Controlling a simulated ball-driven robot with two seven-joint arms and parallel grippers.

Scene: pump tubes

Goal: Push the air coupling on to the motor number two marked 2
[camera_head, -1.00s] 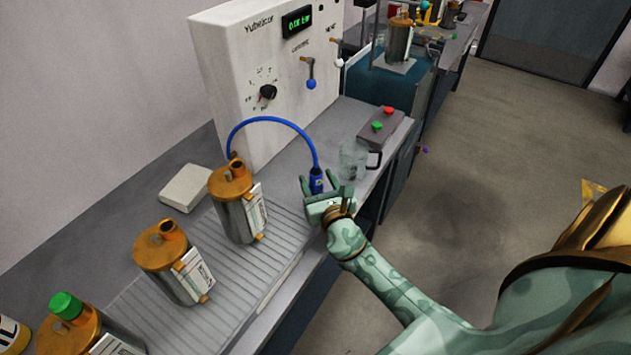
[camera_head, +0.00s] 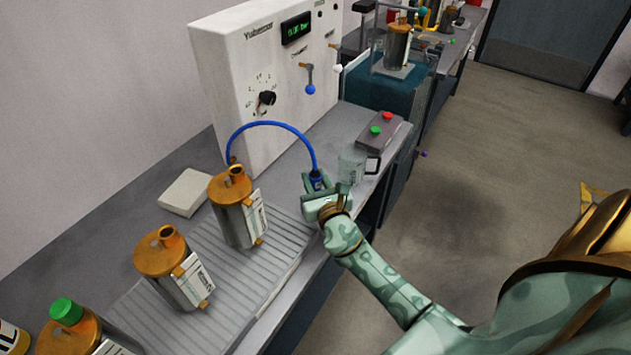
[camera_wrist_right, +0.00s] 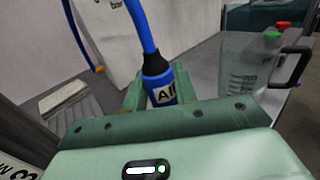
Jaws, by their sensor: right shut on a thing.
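The blue air coupling (camera_head: 317,181) hangs at the end of a curved blue hose (camera_head: 272,122). My right gripper (camera_head: 315,187) is shut around it, above the bench's front part. In the right wrist view the coupling (camera_wrist_right: 161,92), lettered "AI…", stands upright between the fingers. Three metal motors with orange tops stand in a row to the left: a far one (camera_head: 232,216), a middle one (camera_head: 170,270) and a near one with a green cap (camera_head: 66,312). Their numbers are unreadable in the head view. A label with a 3 (camera_wrist_right: 18,167) shows in the wrist view. My left gripper is out of view.
A clear jug (camera_head: 351,165) stands just right of the gripper. Behind it is a box with red and green buttons (camera_head: 378,132). The white pump panel (camera_head: 240,75) backs the bench. A pale block (camera_head: 186,192) lies behind the motors. The ribbed mat (camera_head: 275,265) is bare in front.

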